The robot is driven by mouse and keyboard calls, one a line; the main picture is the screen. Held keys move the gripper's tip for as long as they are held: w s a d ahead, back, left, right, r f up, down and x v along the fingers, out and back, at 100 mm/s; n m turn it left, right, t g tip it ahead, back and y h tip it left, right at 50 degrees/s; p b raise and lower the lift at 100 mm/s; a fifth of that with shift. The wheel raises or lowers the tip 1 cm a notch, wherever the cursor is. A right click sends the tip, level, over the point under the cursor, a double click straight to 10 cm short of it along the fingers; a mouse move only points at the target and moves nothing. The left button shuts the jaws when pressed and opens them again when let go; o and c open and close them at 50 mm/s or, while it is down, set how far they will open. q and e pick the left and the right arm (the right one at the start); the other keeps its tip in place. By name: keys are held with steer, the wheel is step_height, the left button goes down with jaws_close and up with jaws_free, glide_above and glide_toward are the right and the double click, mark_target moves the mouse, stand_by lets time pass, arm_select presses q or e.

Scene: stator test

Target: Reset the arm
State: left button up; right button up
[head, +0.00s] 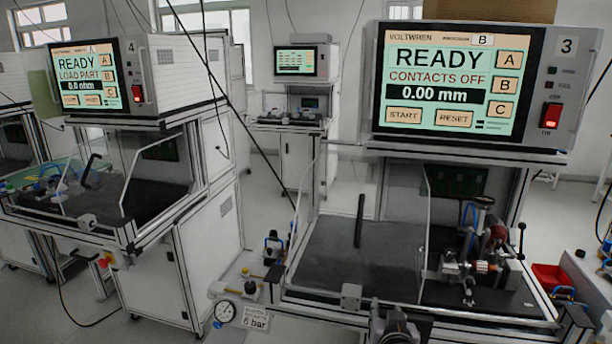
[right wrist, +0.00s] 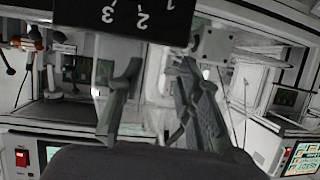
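My right gripper shows at the bottom edge of the head view (head: 395,328), low in front of station 3. Most of it is cut off there. In the right wrist view its two dark fingers (right wrist: 160,110) stand apart with nothing held between them. My left gripper is in neither view.
Station 3 has a screen (head: 452,82) reading READY, CONTACTS OFF, 0.00 mm. Below it are a clear guard (head: 400,225) and a clamp fixture (head: 480,250). Station 4's screen (head: 86,75) reads LOAD PART. A red bin (head: 552,277) stands right. Floor shows between the stations.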

steer(key=s+d+f+n+g+y, duration=0.1)
steer(key=s+f+g, duration=0.1)
steer(key=s+f, duration=0.45)
steer(key=s+d+f+n+g, duration=0.1)
steer(key=s+f+g, duration=0.25)
steer(key=s, duration=0.65)
steer(key=s+f+n+g+y, duration=0.1)
steer(key=s+f+g, duration=0.1)
steer(key=s, duration=0.8)
steer(key=s+f+n+g+y, duration=0.1)
steer(key=s+f+n+g, duration=0.15)
steer(key=s, duration=0.65)
step_height(320, 180, down, 24)
steer(key=a+g, duration=0.1)
steer(key=s+d+f+g, duration=0.1)
steer(key=s+d+f, duration=0.2)
steer(key=s+f, duration=1.4)
steer(key=shift+s+f+h, duration=0.3)
steer(key=shift+s+f, duration=0.1)
steer(key=shift+f, duration=0.2)
